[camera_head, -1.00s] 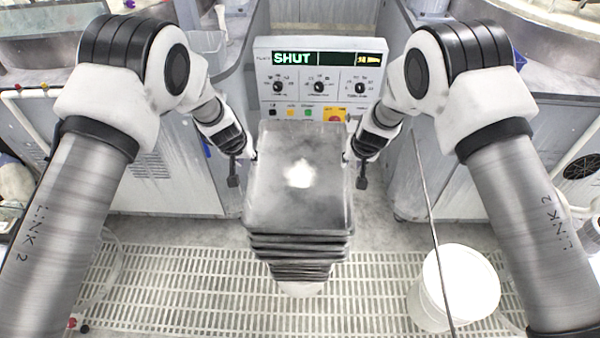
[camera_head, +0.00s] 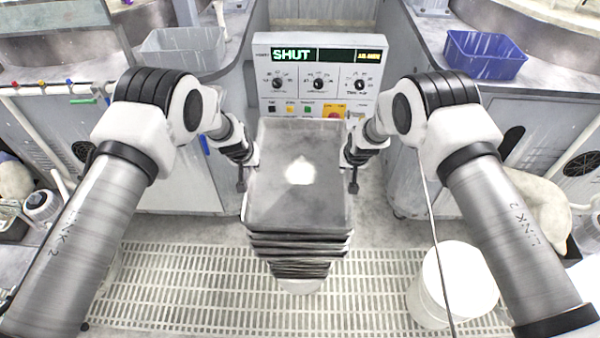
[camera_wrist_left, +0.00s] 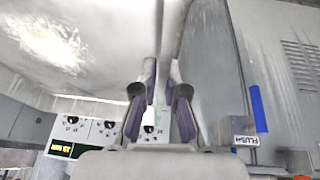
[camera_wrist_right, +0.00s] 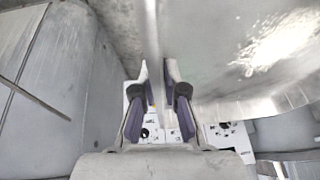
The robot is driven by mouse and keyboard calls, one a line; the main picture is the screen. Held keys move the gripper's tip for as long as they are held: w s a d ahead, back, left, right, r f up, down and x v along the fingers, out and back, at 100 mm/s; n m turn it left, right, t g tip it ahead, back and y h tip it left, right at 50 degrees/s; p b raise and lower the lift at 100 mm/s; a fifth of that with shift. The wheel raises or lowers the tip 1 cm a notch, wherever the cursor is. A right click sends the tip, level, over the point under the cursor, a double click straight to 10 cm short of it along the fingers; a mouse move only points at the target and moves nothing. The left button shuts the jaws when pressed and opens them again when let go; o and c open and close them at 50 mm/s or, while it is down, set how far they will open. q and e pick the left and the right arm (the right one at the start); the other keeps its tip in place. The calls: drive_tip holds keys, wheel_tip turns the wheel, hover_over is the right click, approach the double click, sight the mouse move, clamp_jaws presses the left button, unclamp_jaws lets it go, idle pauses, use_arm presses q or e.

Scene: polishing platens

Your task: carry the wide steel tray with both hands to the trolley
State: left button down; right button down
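The wide steel tray (camera_head: 275,205) is a grey, worn, roughly square surface with a bright glare spot, in the middle of the head view. My left gripper (camera_head: 254,158) is at its left side and my right gripper (camera_head: 346,158) at its right side. In the left wrist view, the narrow-set fingers (camera_wrist_left: 163,85) close around a thin upright edge of the tray (camera_wrist_left: 90,35). In the right wrist view, the fingers (camera_wrist_right: 157,85) close likewise around the opposite edge of the tray (camera_wrist_right: 235,50). The finger contacts are small and partly hidden. I cannot identify the trolley.
A control panel (camera_head: 318,85) reading SHUT stands just beyond the tray. Dark bellows (camera_head: 300,245) show below the tray. A white bucket (camera_head: 455,285) stands on the floor grating (camera_head: 200,290) at right. Blue (camera_head: 485,55) and grey (camera_head: 185,48) bins sit on the side counters.

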use_arm(q)
drive_tip(key=shift+r, duration=0.15)
use_arm(e)
drive_tip(key=shift+r, duration=0.15)
